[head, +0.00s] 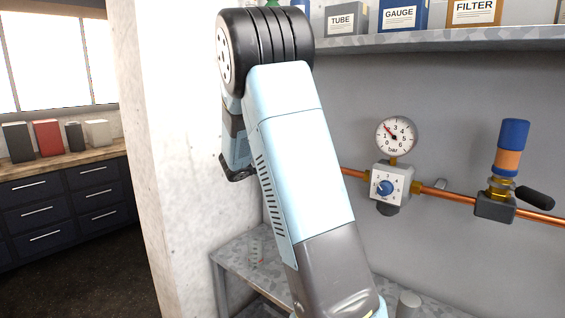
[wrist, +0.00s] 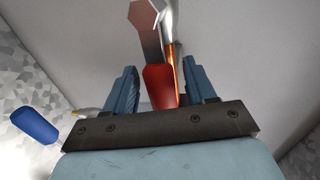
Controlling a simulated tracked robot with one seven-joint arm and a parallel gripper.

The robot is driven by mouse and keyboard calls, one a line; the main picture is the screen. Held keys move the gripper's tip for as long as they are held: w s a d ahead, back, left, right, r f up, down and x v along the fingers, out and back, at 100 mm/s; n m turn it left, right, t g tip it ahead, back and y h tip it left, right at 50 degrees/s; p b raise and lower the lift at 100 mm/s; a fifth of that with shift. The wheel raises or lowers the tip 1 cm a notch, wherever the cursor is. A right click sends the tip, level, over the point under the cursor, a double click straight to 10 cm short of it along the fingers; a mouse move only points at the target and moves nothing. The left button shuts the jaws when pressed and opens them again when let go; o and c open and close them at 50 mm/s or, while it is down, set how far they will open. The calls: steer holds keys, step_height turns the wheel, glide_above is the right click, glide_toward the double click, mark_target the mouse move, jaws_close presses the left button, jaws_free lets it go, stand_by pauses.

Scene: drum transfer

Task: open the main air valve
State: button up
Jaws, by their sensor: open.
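In the wrist view a lever with a red grip (wrist: 160,86) and a flat grey metal shank (wrist: 146,28) appears to be the main valve's handle. My gripper (wrist: 161,87) is open, one blue finger on each side of the red grip. I see space between the grip and each finger; I cannot tell their depth relation. A silver and copper pipe (wrist: 173,62) runs behind the grip. In the head view my arm fills the middle, and the red lever does not show.
In the head view a copper pipe (head: 434,192) carries a regulator (head: 391,183) with a blue knob, a pressure gauge (head: 396,136) and a black-levered valve (head: 499,197). A shelf (head: 430,41) holds boxes. A metal bench (head: 232,262) stands below. A blue-handled object (wrist: 35,126) shows in the wrist view.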

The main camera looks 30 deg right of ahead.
steer(key=v, duration=1.3)
steer(key=shift+a, duration=0.35)
steer(key=s+d+m+g+y, duration=0.2)
steer(key=s+m+g+y, duration=0.35)
steer(key=s+m, duration=1.35)
steer(key=s+a+m+t+y, duration=0.2)
steer(key=s+a+m+y, duration=0.2)
steer(key=s+m, duration=0.4)
steer(key=s+a+r+m+t+y, duration=0.1)
steer(key=s+a+m+t+y, duration=0.2)
steer(key=m, duration=1)
steer(key=s+a+y, duration=0.2)
steer(key=s+a, duration=0.1)
steer(key=s, duration=0.2)
steer(key=shift+a+m, duration=0.3)
steer(key=shift+s, duration=0.1)
